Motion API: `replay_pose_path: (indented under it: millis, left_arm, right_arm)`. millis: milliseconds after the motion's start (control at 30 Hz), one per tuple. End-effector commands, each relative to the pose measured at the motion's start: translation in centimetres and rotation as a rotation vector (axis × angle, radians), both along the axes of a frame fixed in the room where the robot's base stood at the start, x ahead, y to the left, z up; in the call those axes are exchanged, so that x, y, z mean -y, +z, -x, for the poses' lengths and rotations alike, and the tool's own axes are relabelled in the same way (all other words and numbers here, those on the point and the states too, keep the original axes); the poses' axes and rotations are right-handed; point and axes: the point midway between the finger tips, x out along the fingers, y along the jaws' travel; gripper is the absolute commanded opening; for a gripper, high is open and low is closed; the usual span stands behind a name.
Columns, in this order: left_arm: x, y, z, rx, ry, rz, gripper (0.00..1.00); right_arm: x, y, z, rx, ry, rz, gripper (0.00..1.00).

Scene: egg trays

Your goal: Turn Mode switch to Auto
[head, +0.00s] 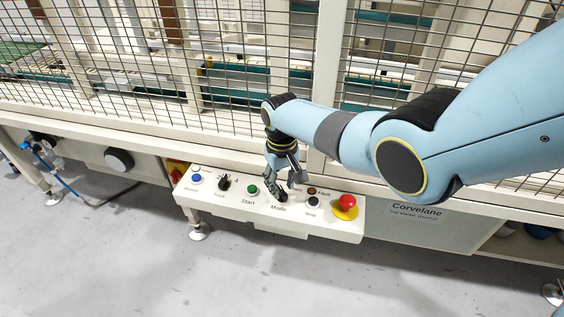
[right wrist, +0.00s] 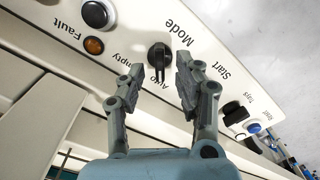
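The Mode switch is a black rotary knob (right wrist: 158,55) on the cream control panel (head: 325,228), beside the printed word "Mode". In the right wrist view its bar runs down the picture, beside the partly covered "Auto" lettering. "Empty" is printed to its left. My right gripper (right wrist: 161,67) is open, with one finger on each side of the knob; I cannot tell whether they touch it. In the head view my right gripper (head: 282,188) is over the panel above the "Mode" label and mostly hides the switch. My left gripper is not in view.
The green Start button (head: 252,189) and another black selector (head: 224,183) lie left of the gripper. The orange Fault lamp (head: 311,191), a black button (head: 314,201) and the red emergency stop (head: 347,201) lie right. A wire mesh guard (head: 255,60) stands behind the panel.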

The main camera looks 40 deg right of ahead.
Motion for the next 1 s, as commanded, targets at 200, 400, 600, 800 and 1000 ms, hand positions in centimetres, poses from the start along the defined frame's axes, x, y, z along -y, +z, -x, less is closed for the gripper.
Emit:
replay_pose_path:
  millis: [200, 400, 600, 800, 1000]
  left_arm:
    - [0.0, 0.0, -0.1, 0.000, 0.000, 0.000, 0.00]
    - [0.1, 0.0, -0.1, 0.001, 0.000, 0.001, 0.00]
    - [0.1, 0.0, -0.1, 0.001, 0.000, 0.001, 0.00]
    - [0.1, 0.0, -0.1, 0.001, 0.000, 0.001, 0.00]
    - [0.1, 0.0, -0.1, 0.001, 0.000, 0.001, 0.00]
  right_arm:
    - [0.0, 4.0, 0.0, 0.005, 0.002, 0.001, 0.34]
    - [0.1, 7.9, 0.0, 0.004, 0.001, 0.002, 0.34]
    - [0.0, 9.9, 0.1, 0.001, 0.001, 0.001, 0.34]
    - [0.0, 10.2, 0.1, 0.000, 0.001, 0.001, 0.34]
    - [0.0, 10.2, 0.1, 0.000, 0.001, 0.001, 0.34]
